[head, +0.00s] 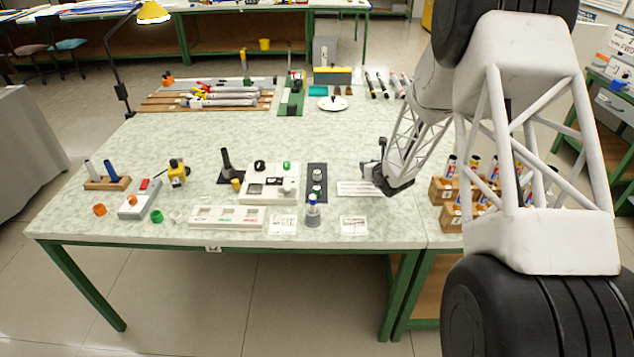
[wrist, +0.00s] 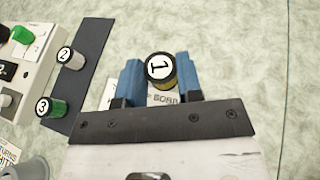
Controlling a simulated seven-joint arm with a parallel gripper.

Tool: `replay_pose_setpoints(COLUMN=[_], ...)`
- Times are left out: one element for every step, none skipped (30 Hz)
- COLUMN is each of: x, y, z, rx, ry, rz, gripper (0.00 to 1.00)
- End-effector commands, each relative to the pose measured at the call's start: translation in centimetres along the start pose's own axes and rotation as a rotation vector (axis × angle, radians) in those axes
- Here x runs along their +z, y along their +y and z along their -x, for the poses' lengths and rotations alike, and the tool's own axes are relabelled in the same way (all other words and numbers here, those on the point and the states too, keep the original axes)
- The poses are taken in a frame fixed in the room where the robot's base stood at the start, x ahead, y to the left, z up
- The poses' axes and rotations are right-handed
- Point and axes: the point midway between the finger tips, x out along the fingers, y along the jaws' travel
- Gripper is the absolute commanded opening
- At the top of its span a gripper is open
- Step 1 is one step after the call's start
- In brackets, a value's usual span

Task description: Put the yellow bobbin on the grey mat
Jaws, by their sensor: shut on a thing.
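The yellow bobbin (wrist: 161,76), with a white top marked 1, is between the two blue fingers of my gripper (wrist: 158,73), which is shut on it. In the head view my gripper (head: 381,176) is over the right part of the table, right of the dark grey mat (head: 312,168). The bobbin is hard to make out there. In the wrist view the mat (wrist: 94,45) lies to the left, apart from the held bobbin. Bobbin 2 (wrist: 69,58) and green-sided bobbin 3 (wrist: 52,106) stand on it. Its far end is bare.
A printed white card (head: 358,188) lies under my gripper. A white block with a green knob (head: 286,166) stands left of the mat. Wooden boxes (head: 452,190) are at the right.

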Motion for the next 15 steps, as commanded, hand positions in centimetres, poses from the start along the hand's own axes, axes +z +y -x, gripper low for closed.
replay_pose_setpoints(x=[-0.1,-0.2,-0.3,-0.4,-0.4,-0.4,-0.3,-0.3,-0.2,-0.2,-0.1,-0.1,0.0,0.1,0.1], y=[-0.4,-0.6,-0.9,-1.1,-1.3,-1.3,-1.1,-1.0,-0.9,-0.8,-0.7,-0.5,-0.4,-0.2,-0.1], z=[0.0,0.1,0.1,0.1,0.1,0.1,0.1,0.0,0.0,0.0,0.0,-0.1,-0.1,-0.1,-0.2], rx=[-0.009,-0.015,-0.022,-0.028,-0.033,-0.033,-0.026,-0.021,-0.015,-0.010,-0.005,0.003,0.008,0.014,0.022], ry=[0.000,0.000,0.000,0.000,0.000,0.000,0.000,0.000,-0.001,-0.001,-0.001,-0.001,-0.001,-0.001,-0.001], rz=[-0.004,-0.006,-0.009,-0.011,-0.014,-0.014,-0.010,-0.008,-0.006,-0.004,-0.002,0.001,0.003,0.006,0.010], gripper=[0.11,0.11,0.11,0.11,0.11,0.11,0.11,0.11,0.11,0.11,0.11,0.11,0.11,0.11,0.11])
